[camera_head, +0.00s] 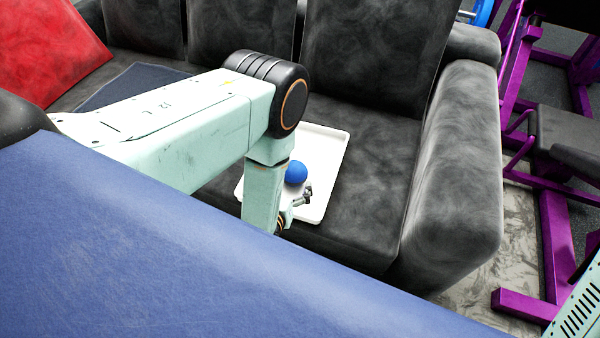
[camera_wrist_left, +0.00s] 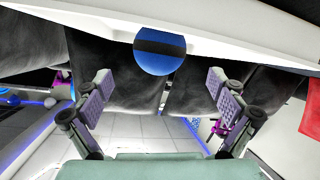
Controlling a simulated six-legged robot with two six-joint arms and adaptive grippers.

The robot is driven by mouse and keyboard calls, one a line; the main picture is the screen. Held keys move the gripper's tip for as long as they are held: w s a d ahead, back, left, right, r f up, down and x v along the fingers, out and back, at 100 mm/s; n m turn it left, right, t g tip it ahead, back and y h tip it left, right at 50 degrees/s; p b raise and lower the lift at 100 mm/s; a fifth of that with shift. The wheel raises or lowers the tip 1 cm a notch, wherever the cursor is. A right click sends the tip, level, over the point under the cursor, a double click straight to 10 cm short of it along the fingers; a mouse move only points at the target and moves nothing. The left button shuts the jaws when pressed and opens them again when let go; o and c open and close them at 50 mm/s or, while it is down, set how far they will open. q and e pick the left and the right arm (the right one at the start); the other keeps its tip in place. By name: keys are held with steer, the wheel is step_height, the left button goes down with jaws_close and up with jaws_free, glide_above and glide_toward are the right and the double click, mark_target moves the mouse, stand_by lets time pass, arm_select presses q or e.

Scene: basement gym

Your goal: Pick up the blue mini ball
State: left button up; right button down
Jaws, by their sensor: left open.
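The blue mini ball (camera_head: 296,172) rests on a white tray (camera_head: 333,150) lying on the dark sofa seat. My left gripper (camera_head: 303,196) is close beside the ball on its near side, partly hidden behind my own arm. In the left wrist view the ball (camera_wrist_left: 160,50), with a dark band across it, sits in front of the white tray (camera_wrist_left: 230,40). It lies just beyond the open fingertips of my left gripper (camera_wrist_left: 160,78), roughly centred between them. The space between the fingers is empty, and I see no contact with the ball. My right gripper is out of view.
The dark sofa (camera_head: 345,215) has a raised armrest (camera_head: 455,160) right of the tray. A blue padded surface (camera_head: 180,270) fills the near left. A red cushion (camera_head: 45,50) is at the far left. Purple gym equipment (camera_head: 555,250) stands right of the sofa.

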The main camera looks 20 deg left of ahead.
mark_target(290, 180)
arm_select(q)
steer(key=shift+w+a+f+b, duration=0.2)
steer(key=shift+w+b, duration=0.15)
steer(key=shift+w, duration=0.25)
steer(key=b+x, duration=0.1)
steer(key=x, duration=0.1)
steer(key=b+x, duration=0.1)
steer(key=x, duration=0.2)
steer(key=shift+f+b, duration=0.3)
steer(key=shift+w, duration=0.5)
steer(key=shift+c, duration=0.5)
